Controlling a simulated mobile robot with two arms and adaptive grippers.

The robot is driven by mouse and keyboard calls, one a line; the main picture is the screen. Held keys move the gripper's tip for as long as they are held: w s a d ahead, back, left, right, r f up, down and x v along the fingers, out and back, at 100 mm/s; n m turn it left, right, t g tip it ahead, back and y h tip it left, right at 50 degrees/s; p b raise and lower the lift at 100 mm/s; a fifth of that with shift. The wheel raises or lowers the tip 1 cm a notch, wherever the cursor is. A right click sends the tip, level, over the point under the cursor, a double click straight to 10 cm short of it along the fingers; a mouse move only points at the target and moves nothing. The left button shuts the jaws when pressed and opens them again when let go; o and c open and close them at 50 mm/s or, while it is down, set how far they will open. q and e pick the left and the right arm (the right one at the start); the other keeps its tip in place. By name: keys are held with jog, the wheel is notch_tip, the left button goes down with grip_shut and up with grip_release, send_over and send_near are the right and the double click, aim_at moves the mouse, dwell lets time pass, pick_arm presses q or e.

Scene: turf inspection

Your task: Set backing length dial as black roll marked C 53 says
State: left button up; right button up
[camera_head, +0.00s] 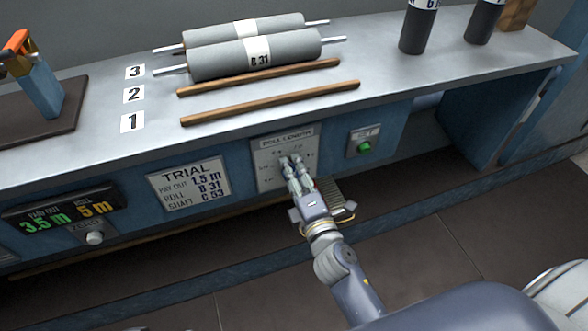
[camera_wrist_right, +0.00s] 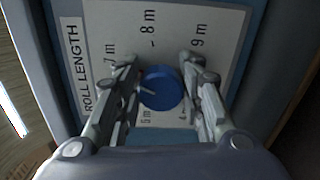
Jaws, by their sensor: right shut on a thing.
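The roll length panel (camera_head: 285,158) is on the front of the blue bench. In the right wrist view, its blue dial (camera_wrist_right: 160,88) sits between the fingers of my right gripper (camera_wrist_right: 162,92), which is shut on it. Marks 6 m, 7 m, 8 m and 9 m show around the dial. A light line shows at the dial's left edge; I cannot tell exactly which mark it points at. In the head view my right gripper (camera_head: 291,165) covers the dial. Two black rolls (camera_head: 418,28) (camera_head: 484,20) stand upright at the back right. Their labels are cut off or unreadable. My left gripper is out of view.
A trial sign (camera_head: 190,184) reads pay out 1.5 m, roll B 31, shaft C 53. A display (camera_head: 66,212) shows paid out 3.5 m, roll 5 m. A green button (camera_head: 364,147) is right of the panel. Grey rolls (camera_head: 255,56), one marked B 31, lie on the bench.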

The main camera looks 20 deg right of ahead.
jog(key=shift+a+r+m, duration=0.2)
jog(key=shift+m, duration=0.1)
dwell(0.4)
jog(key=o, duration=1.1)
jog(key=shift+c, duration=0.2)
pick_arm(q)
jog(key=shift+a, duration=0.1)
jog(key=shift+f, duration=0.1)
pick_arm(e)
jog(key=shift+f, duration=0.1)
jog(key=shift+s, duration=0.15)
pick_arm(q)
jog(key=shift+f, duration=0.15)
pick_arm(e)
jog(key=s, duration=0.7)
jog(key=shift+s+d, duration=0.1)
jog(key=shift+d, duration=0.05)
